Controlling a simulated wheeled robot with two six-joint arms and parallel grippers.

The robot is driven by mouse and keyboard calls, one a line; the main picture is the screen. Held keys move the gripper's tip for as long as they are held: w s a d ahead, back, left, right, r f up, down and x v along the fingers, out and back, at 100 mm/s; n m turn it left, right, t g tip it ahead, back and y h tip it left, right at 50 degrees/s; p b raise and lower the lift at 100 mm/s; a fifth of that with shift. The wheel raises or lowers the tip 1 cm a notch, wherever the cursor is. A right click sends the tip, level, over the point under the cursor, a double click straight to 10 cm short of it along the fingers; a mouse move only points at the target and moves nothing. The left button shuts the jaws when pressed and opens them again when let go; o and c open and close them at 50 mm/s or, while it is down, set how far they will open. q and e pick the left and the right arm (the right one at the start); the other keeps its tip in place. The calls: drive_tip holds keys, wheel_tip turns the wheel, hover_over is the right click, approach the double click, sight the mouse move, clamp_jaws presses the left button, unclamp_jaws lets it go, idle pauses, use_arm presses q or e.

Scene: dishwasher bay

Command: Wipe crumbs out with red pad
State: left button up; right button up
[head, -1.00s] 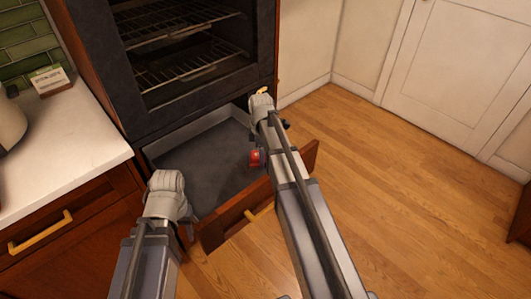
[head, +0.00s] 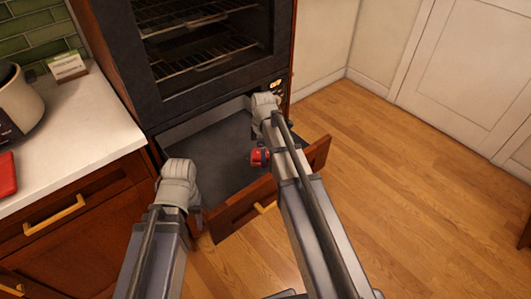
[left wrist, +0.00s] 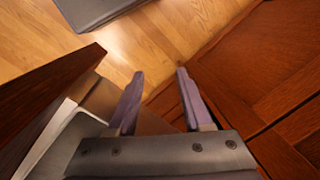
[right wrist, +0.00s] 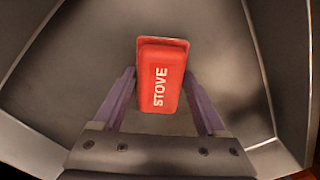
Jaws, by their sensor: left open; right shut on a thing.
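The red pad (head: 260,157), lettered "STOVE", is between the fingers of my right gripper (right wrist: 160,78), which is shut on it. In the right wrist view the pad (right wrist: 162,60) is over the drawer's dark grey floor (right wrist: 80,70). The pulled-out drawer (head: 232,210) is below the oven. I can make out no crumbs on its floor. My left gripper (left wrist: 156,75) is open and empty near the drawer's left front corner. In the head view its fingers are mostly hidden by my arm.
The oven (head: 215,65) with wire racks stands above the drawer. A white counter (head: 75,130) at left holds a pot-like appliance (head: 20,105), a small card box (head: 68,66) and a red item (head: 6,174) at the edge. Open wood floor (head: 400,190) lies right.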

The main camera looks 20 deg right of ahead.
sight(253, 154)
drive_tip(key=shift+a, duration=0.1)
drive_tip(key=shift+s+a+f, duration=0.1)
drive_tip(key=shift+s+a, duration=0.25)
drive_tip(key=shift+a, duration=0.4)
drive_tip(key=shift+s+a+f, duration=0.1)
drive_tip(key=shift+s+a, duration=0.2)
drive_tip(key=shift+a, duration=0.45)
drive_tip(key=shift+s+a+r, duration=0.1)
drive_tip(key=shift+s+a, duration=0.2)
drive_tip(key=shift+a, duration=0.5)
drive_tip(key=shift+s+a+r, duration=0.1)
drive_tip(key=shift+s+a, duration=0.15)
drive_tip(key=shift+a, duration=0.55)
drive_tip(key=shift+w+a+f, duration=0.2)
drive_tip(key=shift+w+a, duration=0.05)
drive_tip(key=shift+w, duration=0.5)
drive_tip(key=shift+w+d+r, duration=0.1)
drive_tip(key=shift+w+d, duration=0.2)
drive_tip(key=shift+d, duration=0.55)
drive_tip(key=shift+w+d, duration=0.3)
drive_tip(key=shift+d, duration=0.5)
drive_tip(key=shift+d, duration=0.1)
